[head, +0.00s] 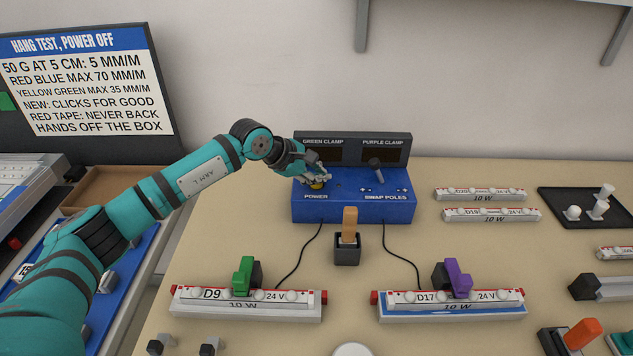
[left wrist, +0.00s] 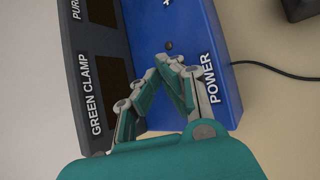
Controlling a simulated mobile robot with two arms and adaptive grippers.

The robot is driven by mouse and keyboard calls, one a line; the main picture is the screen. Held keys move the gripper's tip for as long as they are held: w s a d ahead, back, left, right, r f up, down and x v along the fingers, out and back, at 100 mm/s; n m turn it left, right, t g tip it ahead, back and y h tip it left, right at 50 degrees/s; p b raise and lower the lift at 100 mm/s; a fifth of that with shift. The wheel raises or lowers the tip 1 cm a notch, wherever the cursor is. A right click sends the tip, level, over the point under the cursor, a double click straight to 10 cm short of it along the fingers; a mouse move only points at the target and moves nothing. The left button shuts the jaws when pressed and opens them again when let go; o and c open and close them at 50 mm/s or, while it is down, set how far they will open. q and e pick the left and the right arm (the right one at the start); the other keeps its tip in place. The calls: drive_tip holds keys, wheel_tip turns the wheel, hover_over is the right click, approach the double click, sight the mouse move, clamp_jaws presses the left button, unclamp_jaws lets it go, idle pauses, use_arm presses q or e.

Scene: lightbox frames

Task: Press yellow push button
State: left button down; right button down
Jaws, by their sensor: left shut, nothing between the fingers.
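The yellow push button (head: 317,185) sits on top of the blue box (head: 352,208), above the word POWER, and only a small part of it shows in the head view. My left gripper (head: 322,177) is shut and empty, with its fingertips right at the button and partly covering it. I cannot tell whether they touch it. In the left wrist view the shut fingers (left wrist: 178,66) lie over the blue box (left wrist: 205,28) beside the POWER label, and the yellow button is hidden there. My right gripper is not in view.
A toggle lever (head: 375,164) stands on the box's right half, before two dark displays. A wooden-handled tool (head: 349,225) stands in a dark holder in front. Lamp bars with a green clamp (head: 242,276) and a purple clamp (head: 459,278) lie nearer. Black cables run from the box.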

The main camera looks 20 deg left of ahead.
sight(318, 184)
use_arm(q)
drive_tip(key=shift+f, duration=0.3)
drive_tip(key=shift+r, duration=0.4)
idle(0.3)
drive_tip(key=shift+r+p, duration=1.35)
drive_tip(key=shift+r, duration=1.75)
